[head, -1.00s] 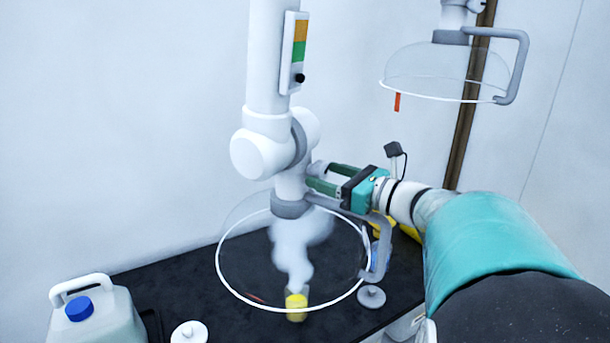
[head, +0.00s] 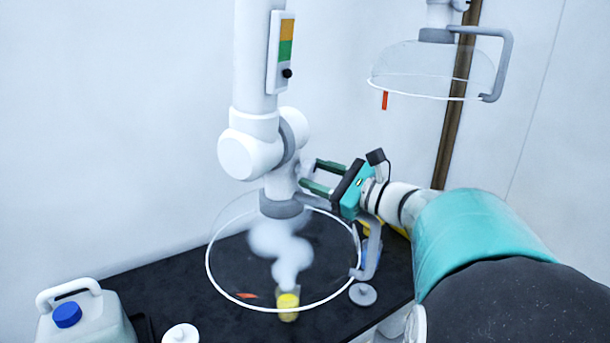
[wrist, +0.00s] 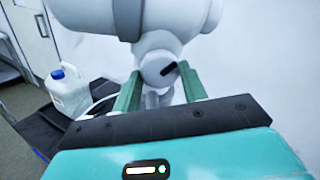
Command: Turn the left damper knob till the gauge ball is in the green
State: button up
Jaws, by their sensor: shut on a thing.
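The left damper knob (wrist: 159,68) is a white round knob with a black mark, between my gripper's green fingers in the wrist view. My gripper (head: 309,175) is shut on it at the white arm joint above the left hood; the knob is mostly hidden in the head view. The gauge (head: 280,52) is an upright strip on the white duct, orange above green. Its black ball (head: 287,73) sits below the green, on the white part.
The clear left hood (head: 209,260) with its grey handle hangs below my gripper. White vapour (head: 283,245) rises from a yellow vessel (head: 288,302) on the black bench (head: 185,275). A jug (head: 85,320) stands at left; a second hood (head: 432,70) hangs upper right.

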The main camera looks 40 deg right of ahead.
dwell(0.3)
jog(key=o, duration=1)
jog(key=shift+c, duration=0.2)
jog(key=v, duration=1.3)
jog(key=shift+s+d, duration=0.2)
jog(key=shift+s, duration=0.15)
jog(key=shift+f, duration=0.15)
